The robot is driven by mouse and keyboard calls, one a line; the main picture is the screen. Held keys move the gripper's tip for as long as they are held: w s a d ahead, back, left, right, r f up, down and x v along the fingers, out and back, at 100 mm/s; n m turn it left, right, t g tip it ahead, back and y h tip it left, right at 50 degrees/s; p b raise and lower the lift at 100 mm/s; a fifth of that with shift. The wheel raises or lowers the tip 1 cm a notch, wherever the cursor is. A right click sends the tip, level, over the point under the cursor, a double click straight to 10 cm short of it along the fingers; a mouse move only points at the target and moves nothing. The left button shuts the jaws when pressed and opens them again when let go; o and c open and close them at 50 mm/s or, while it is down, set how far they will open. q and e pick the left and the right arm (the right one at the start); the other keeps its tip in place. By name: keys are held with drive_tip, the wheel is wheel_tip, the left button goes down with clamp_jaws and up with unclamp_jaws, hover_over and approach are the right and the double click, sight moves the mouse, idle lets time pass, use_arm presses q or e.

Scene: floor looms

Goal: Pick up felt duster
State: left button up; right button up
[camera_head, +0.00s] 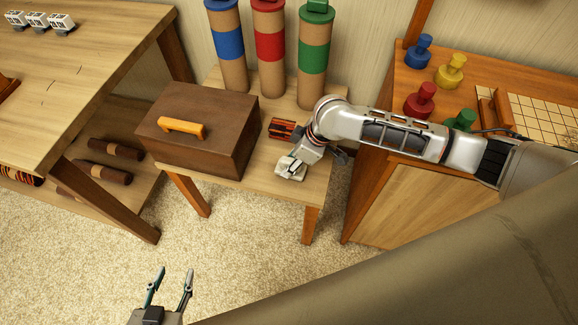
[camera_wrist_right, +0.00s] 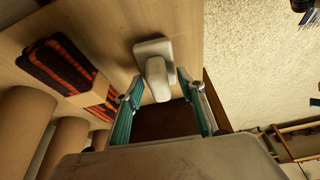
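The felt duster (camera_wrist_right: 153,50) is a pale grey block with a rounded grip, lying on the small wooden table near its edge. In the head view the duster (camera_head: 290,172) is partly covered by my right gripper (camera_head: 303,157). In the right wrist view my right gripper (camera_wrist_right: 160,90) is open, its two teal-lined fingers spread apart with the duster's grip just off the fingertips, between them in the picture. I cannot tell whether they touch it. My left gripper (camera_head: 171,278) is open and empty, low over the carpet.
A brown box (camera_head: 198,130) with an orange handle stands left of the duster. A striped orange-black bundle (camera_head: 283,128) lies behind it, and it shows in the wrist view (camera_wrist_right: 62,66). Tall banded cylinders (camera_head: 269,50) stand at the back. A cabinet (camera_head: 420,205) is at right.

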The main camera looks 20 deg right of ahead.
sight(290, 159)
drive_tip(key=shift+w, duration=0.15)
use_arm(q)
drive_tip(key=shift+a+r, duration=0.1)
use_arm(e)
clamp_jaws()
drive_tip(key=shift+r, duration=0.15)
drive_tip(key=r+p, duration=0.2)
drive_tip(key=r, duration=0.2)
drive_tip(key=shift+w+r, duration=0.2)
wheel_tip(290, 159, up, 5)
drive_tip(key=shift+f+p, duration=0.15)
drive_tip(key=shift+p, duration=0.7)
use_arm(q)
drive_tip(key=r+p, duration=0.3)
drive_tip(key=shift+s+r+p, duration=0.2)
drive_tip(key=shift+s+p, duration=0.05)
drive_tip(key=shift+p, duration=0.1)
use_arm(e)
wheel_tip(290, 159, up, 11)
drive_tip(key=shift+s+f, duration=0.15)
drive_tip(key=shift+s, duration=0.1)
